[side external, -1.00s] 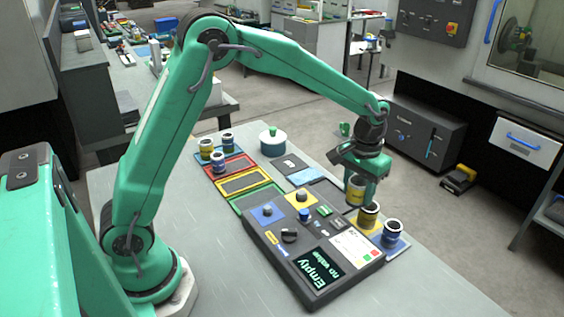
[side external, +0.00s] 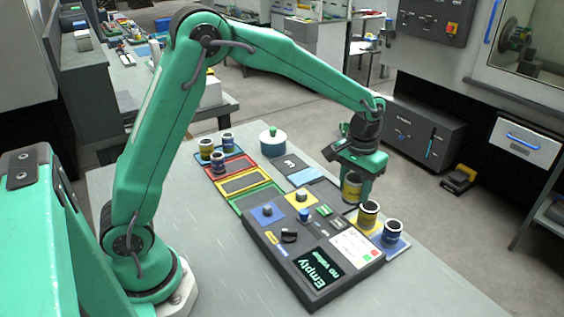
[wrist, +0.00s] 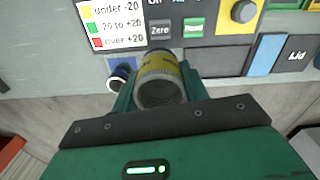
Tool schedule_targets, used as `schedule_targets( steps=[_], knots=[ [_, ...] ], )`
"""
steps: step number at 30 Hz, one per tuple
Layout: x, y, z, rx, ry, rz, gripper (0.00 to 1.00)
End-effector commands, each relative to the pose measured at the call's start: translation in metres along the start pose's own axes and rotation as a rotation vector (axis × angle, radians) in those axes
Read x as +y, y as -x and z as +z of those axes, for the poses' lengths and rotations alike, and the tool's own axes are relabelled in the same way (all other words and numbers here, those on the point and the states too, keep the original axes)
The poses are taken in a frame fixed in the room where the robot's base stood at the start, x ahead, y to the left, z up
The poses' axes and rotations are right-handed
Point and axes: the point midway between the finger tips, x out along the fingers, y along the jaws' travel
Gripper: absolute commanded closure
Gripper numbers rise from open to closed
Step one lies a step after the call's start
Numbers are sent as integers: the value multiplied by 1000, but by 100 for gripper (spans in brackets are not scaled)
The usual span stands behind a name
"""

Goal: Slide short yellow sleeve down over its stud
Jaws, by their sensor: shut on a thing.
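What lies directly under the held sleeve is hidden.
Another yellow sleeve (side external: 368,214) and a blue sleeve (side external: 392,232) stand close by on the right. A blue square with a stud (side external: 268,212) and a display (side external: 319,274) are on the panel. Several sleeves and a round lidded pot (side external: 273,143) stand farther back.

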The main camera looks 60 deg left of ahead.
Motion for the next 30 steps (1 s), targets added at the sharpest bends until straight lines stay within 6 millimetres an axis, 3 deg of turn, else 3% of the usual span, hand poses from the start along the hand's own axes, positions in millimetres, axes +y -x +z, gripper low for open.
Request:
schedule_targets(
  steps=[16,21,30],
  knots=[
    [-118,13,23,2,5,0,87],
    [-134,14,29,2,1,0,87],
    [-137,13,30,2,0,0,87]
  ],
)
